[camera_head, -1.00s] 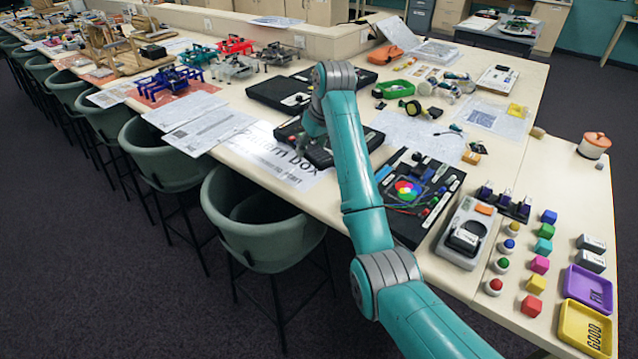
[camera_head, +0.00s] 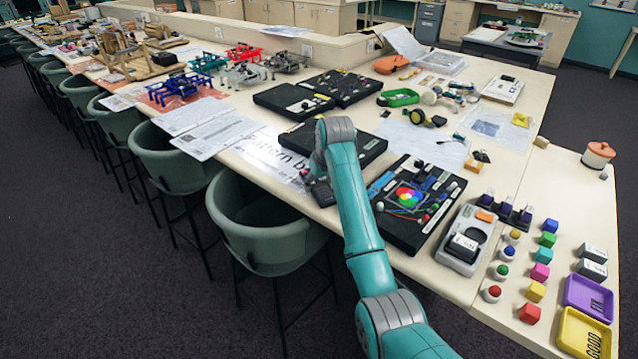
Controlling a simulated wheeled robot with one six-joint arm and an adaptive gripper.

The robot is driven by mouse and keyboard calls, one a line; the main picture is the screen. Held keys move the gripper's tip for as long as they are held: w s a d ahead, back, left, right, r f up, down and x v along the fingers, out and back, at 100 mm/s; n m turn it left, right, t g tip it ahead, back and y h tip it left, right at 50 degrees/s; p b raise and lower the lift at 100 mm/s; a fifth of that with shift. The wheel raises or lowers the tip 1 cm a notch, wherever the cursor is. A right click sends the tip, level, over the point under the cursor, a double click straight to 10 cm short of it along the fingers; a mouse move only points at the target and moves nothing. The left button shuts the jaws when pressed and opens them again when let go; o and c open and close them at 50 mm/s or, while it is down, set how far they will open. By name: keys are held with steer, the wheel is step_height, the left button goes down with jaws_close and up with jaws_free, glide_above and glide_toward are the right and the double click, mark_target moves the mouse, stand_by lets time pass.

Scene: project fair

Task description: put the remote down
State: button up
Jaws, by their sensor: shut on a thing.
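My gripper (camera_head: 314,178) is at the front edge of the long table, mostly hidden behind my own teal wrist. It is shut on a small dark thing, which I take to be the remote (camera_head: 323,195).
A black case (camera_head: 368,144) lies just behind my gripper. A black board with a colour wheel (camera_head: 400,240) lies to the right. The white printed sheet (camera_head: 262,150) lies to the left. A green chair (camera_head: 262,225) stands close below the table edge.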

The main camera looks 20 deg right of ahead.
steer(key=shift+f, duration=0.2)
steer(key=o, duration=1.3)
steer(key=shift+c, duration=0.2)
steer(key=v, duration=1.2)
